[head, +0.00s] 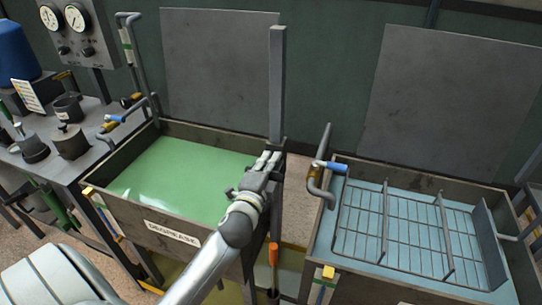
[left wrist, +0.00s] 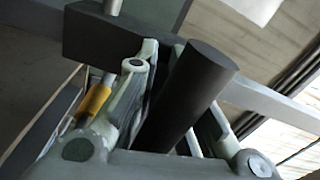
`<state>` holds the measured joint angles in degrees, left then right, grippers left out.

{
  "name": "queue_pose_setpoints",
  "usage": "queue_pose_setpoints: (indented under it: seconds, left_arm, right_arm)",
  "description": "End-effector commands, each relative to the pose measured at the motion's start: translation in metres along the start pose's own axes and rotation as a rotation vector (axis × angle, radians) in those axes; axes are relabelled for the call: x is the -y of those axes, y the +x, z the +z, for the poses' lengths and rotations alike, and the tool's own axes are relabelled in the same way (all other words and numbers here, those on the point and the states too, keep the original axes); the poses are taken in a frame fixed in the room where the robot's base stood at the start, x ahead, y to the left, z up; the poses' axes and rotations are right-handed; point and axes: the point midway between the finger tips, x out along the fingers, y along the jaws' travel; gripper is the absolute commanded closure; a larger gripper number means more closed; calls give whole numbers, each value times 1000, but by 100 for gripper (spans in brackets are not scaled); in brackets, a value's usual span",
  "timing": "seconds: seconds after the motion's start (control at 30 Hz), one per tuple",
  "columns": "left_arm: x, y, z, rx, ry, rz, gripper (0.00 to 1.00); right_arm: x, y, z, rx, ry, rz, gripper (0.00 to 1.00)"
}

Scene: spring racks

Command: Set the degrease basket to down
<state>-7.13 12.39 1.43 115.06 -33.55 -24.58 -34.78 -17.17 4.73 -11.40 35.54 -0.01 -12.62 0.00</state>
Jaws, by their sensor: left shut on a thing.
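The degrease tank (head: 172,232) is an open grey box holding green liquid (head: 185,175), with a DEGREASE label on its front. No basket shows in the green liquid; I cannot tell whether one is under the surface. A tall grey post (head: 277,85) stands at the tank's right end. My left gripper (head: 267,163) is at this end, beside the lower part of the post. In the left wrist view, its fingers close around a dark round handle (left wrist: 190,88). A dark block (left wrist: 105,38) shows beyond the fingers. My right gripper is not in view.
A second tank (head: 325,240) to the right holds blue liquid and a wire basket (head: 415,235). A bent pipe with a blue-handled valve (head: 330,167) rises at its left corner. A bench (head: 95,130) with pots stands left. A narrow gap separates the tanks.

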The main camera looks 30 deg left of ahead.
Motion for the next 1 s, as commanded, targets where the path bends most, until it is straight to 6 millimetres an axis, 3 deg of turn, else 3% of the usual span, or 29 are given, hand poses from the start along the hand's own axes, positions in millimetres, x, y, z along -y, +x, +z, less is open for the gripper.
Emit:
queue_pose_setpoints:
  seconds: [0.03,0.2,0.7,0.73,0.9,1.0]
  left_arm:
    - [-25,-2,5,6,-3,19,100]
    - [-43,-2,8,6,-2,19,100]
    - [-49,-2,9,6,-4,20,100]
    - [-49,-2,9,6,-5,21,87]
    - [-48,-2,9,6,-4,19,65]
    - [-46,-1,9,6,-2,15,65]
  right_arm:
    - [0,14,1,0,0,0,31]
    - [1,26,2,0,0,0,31]
    - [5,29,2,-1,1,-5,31]
    - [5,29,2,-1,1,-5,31]
    - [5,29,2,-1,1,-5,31]
    - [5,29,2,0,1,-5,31]
